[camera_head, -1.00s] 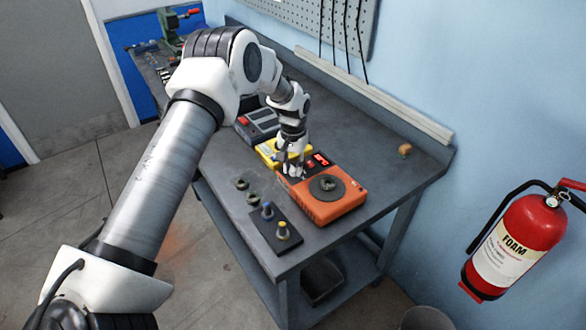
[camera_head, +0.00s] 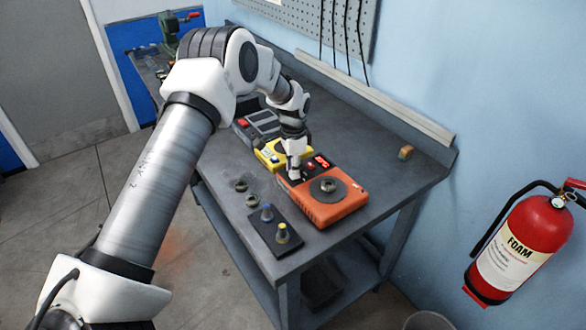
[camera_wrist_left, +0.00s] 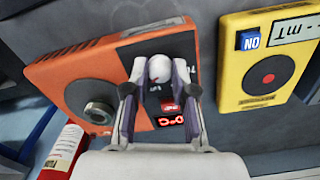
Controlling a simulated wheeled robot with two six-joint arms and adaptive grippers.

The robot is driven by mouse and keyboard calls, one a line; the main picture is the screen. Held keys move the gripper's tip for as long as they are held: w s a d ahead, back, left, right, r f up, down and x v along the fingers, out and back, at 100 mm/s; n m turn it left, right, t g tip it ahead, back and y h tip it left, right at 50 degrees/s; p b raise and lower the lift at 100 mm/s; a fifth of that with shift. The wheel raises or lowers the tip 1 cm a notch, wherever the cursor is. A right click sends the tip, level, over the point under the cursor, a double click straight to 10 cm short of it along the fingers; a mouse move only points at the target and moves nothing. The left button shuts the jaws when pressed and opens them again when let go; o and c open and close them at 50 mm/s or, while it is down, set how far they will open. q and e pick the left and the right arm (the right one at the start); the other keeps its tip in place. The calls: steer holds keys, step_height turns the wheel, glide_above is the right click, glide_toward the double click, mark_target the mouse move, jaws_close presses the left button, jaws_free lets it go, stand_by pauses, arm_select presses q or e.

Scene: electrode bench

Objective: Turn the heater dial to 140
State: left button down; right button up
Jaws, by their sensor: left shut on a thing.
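The orange heater (camera_head: 328,207) sits on the grey bench, with a round dark plate (camera_head: 316,191) on top. Its small display (camera_head: 321,161) has red lit digits, too small to read surely. In the left wrist view the heater (camera_wrist_left: 75,60) has a white dial (camera_wrist_left: 159,68) with a red mark, and its display (camera_wrist_left: 171,121) appears upside down. My left gripper (camera_wrist_left: 160,90) is shut on the dial, one finger on each side. In the head view this gripper (camera_head: 293,176) reaches down at the heater's panel and hides the dial. My right gripper is not in view.
A yellow box (camera_wrist_left: 265,75) with a red round mark stands close beside the heater. A grey device (camera_head: 262,124) lies beyond it. A dark block with two pegs (camera_head: 281,235) and two rings (camera_head: 240,186) lie at the front. The bench's right end is mostly clear.

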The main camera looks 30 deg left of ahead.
arm_select(q)
steer(key=shift+s+f+m, duration=0.1)
steer(key=shift+m, duration=0.5)
steer(key=c, duration=0.9)
jaws_free()
step_height(320, 180, up, 12)
